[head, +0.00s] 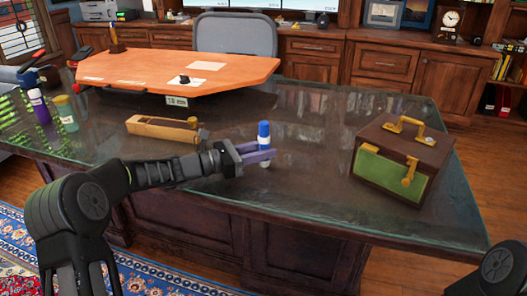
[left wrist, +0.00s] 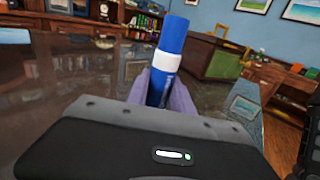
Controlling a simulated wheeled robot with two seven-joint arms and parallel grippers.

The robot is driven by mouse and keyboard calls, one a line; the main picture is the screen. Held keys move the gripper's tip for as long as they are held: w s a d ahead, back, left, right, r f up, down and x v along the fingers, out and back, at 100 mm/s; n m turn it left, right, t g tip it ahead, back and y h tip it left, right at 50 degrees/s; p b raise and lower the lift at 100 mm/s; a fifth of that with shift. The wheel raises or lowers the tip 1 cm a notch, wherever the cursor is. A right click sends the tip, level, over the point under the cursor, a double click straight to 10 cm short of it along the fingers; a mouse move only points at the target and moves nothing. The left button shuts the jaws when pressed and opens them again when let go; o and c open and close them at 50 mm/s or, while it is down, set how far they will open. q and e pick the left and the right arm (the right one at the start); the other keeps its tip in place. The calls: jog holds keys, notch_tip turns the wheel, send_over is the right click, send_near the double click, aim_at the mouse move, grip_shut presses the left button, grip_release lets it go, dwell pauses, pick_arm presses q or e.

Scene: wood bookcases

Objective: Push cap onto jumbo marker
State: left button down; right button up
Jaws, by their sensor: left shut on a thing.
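The jumbo marker (head: 264,142) stands about upright near the front middle of the desk, with a blue cap (head: 264,128) on its top end. My left gripper (head: 258,154) is shut around the marker below the cap. In the left wrist view the marker (left wrist: 157,92) rises between the purple fingers, with a white band (left wrist: 169,61) between its blue body and the blue cap (left wrist: 173,35). I cannot tell whether the cap is fully seated or whether the marker's lower end touches the desk. My right gripper is out of view.
The glass-topped desk (head: 310,190) is clear around the marker. A wooden box (head: 160,129) lies to its left, and a brown and green case (head: 402,160) stands to its right. A raised orange board (head: 150,70) is behind. A purple bottle (head: 39,106) is at far left.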

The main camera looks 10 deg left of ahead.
pick_arm(q)
jog(key=shift+f, duration=0.1)
jog(key=c, duration=1.1)
grip_release()
jog(key=shift+r, duration=0.25)
jog(key=p+v, duration=0.1)
jog(key=v, duration=1.1)
jog(key=shift+f, duration=0.1)
